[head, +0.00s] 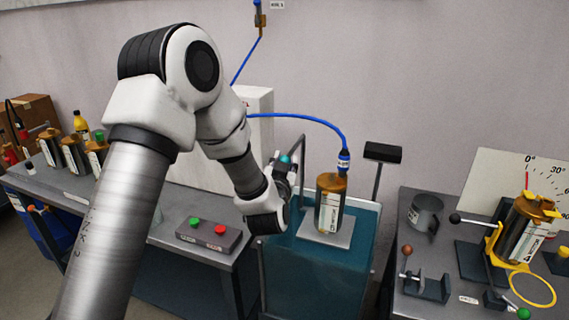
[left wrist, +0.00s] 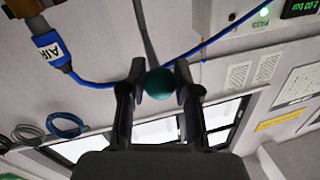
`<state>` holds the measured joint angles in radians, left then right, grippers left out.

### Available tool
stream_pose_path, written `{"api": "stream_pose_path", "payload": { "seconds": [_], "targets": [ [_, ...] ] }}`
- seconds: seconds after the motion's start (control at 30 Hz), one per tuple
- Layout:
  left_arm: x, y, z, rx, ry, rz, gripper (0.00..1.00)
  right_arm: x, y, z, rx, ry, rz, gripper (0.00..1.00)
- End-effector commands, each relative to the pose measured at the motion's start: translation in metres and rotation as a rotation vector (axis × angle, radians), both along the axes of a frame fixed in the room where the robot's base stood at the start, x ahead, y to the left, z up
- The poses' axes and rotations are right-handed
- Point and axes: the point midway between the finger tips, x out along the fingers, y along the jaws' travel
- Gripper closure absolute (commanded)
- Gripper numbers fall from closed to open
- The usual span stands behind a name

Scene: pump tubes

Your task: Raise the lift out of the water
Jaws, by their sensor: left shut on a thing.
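The water tank (head: 318,275) is a teal, see-through box between two benches. The lift's pale square plate (head: 310,232) shows at the top of the tank, bearing an upright steel tube (head: 328,215) with brass-coloured ends. I cannot tell whether the plate is just above or just under the water surface. A grey bent rod (head: 303,150) rises beside the tube. My left gripper (head: 284,166) is at the lift's teal ball knob, left of the tube. In the left wrist view the fingers (left wrist: 160,85) close on both sides of the knob (left wrist: 161,83). My right gripper is not seen.
A blue air hose (head: 300,117) runs to the coupling (head: 343,160) on the tube's top. A button box (head: 208,234) is on the left bench. A black lamp-like head (head: 382,152) stands behind the tank. The right bench holds a tilted tube (head: 522,235) by an angle board.

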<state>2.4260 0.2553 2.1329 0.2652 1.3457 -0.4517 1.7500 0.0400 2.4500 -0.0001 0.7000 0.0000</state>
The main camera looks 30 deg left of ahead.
Motion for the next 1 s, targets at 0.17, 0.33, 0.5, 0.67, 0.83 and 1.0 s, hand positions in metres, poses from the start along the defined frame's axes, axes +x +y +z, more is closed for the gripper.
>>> {"api": "stream_pose_path", "payload": {
  "seconds": [0.17, 0.33, 0.5, 0.67, 0.83, 1.0],
  "targets": [
    [0.002, 0.001, 0.008, 0.004, -0.018, 0.002, 1.0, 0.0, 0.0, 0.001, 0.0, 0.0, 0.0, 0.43],
    [0.002, 0.001, 0.009, 0.005, -0.021, 0.002, 0.65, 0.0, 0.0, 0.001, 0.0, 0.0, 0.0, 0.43],
    [0.002, 0.001, 0.007, 0.004, -0.015, 0.002, 0.43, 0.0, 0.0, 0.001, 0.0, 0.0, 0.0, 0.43],
    [0.001, 0.0, 0.005, 0.002, -0.012, 0.002, 0.43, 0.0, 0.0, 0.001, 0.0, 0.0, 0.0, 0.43],
    [-0.009, -0.005, 0.004, 0.003, -0.009, 0.0, 0.43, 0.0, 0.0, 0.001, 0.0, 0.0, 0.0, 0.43],
    [-0.044, -0.022, 0.005, 0.005, -0.008, -0.002, 0.43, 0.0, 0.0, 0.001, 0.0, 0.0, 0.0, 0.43]
  ]
}}
